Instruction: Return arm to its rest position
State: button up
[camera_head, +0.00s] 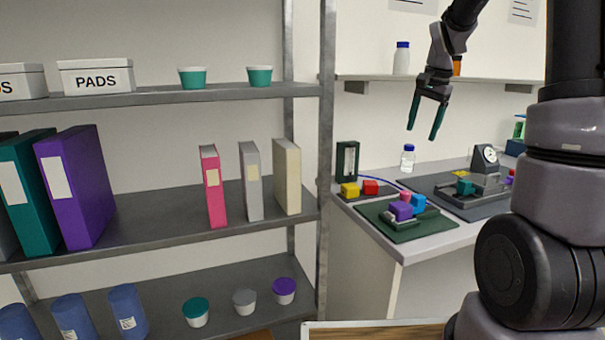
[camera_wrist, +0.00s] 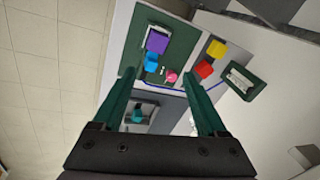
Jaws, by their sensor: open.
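My gripper (camera_head: 426,118) hangs from my arm in the upper right of the head view, its two green fingers pointing down and spread apart. In the wrist view my gripper (camera_wrist: 163,92) is also open, with nothing between the fingers but the bench surface far below. It is in the air above the bench (camera_head: 440,238), touching nothing. A green mat (camera_head: 405,233) with purple and blue blocks (camera_head: 401,210) lies below it.
Yellow and red blocks (camera_head: 350,190) lie beside a dark green upright gauge (camera_head: 347,161). A wall shelf (camera_head: 385,79) with bottles is behind my gripper. A metal shelf rack (camera_head: 327,150) with binders stands left.

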jog(key=s+a+r+n+t, duration=0.1)
jog(key=s+a+r+n, duration=0.1)
jog(key=s, duration=0.6)
jog(key=s+a+r+n+t, duration=0.2)
jog(key=s+a+r, duration=0.1)
jog(key=s, duration=0.6)
jog(key=s+a+r+n+t+y, duration=0.1)
jog(key=s+a+r+n, duration=0.1)
jog(key=s, duration=0.6)
jog(key=shift+s+a+r+n+t, duration=0.15)
jog(key=shift+s+a+n+t, duration=0.2)
jog(key=shift+a, duration=0.45)
